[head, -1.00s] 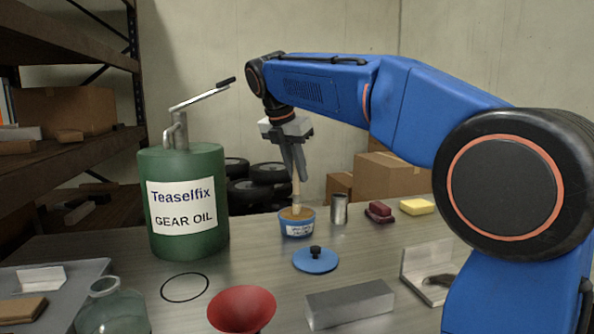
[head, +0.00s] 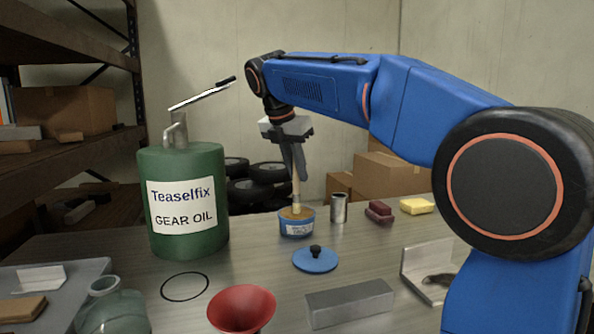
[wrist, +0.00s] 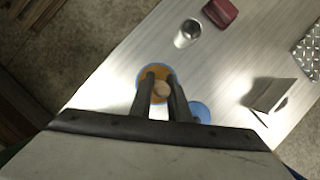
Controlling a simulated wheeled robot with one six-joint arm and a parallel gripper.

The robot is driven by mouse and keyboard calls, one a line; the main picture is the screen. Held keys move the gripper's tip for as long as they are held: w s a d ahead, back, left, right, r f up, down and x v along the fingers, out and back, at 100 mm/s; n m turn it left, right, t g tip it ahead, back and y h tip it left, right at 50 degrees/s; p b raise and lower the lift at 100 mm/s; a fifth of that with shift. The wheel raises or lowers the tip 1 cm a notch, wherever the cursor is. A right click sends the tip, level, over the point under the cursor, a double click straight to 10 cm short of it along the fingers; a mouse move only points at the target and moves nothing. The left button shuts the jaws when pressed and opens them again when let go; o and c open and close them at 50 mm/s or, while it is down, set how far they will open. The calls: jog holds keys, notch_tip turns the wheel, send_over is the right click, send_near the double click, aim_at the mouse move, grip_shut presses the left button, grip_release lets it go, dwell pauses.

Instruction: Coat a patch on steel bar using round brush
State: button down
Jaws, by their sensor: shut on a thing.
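My gripper (head: 294,162) is shut on the round brush (head: 296,192), whose pale wooden handle stands nearly upright. The brush's lower end is down in a small blue tub (head: 297,229) holding an amber-brown substance, so its bristles are hidden. In the wrist view the round handle end (wrist: 161,89) shows between the two dark fingers, over the tub (wrist: 149,71). The steel bar (head: 349,303), a grey rectangular block, lies on the bench at the front, right of the red funnel. My gripper is behind and left of the bar, apart from it.
A blue lid (head: 315,260) lies between tub and bar. A metal cup (head: 339,208), dark red block (head: 379,212) and yellow sponge (head: 417,206) stand right of the tub. A green oil drum (head: 187,200), black ring (head: 185,287) and red funnel (head: 242,309) are left. An angle plate (head: 428,270) is right.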

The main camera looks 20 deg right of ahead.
jog(key=shift+r, duration=3.4)
jog(key=shift+s, duration=0.1)
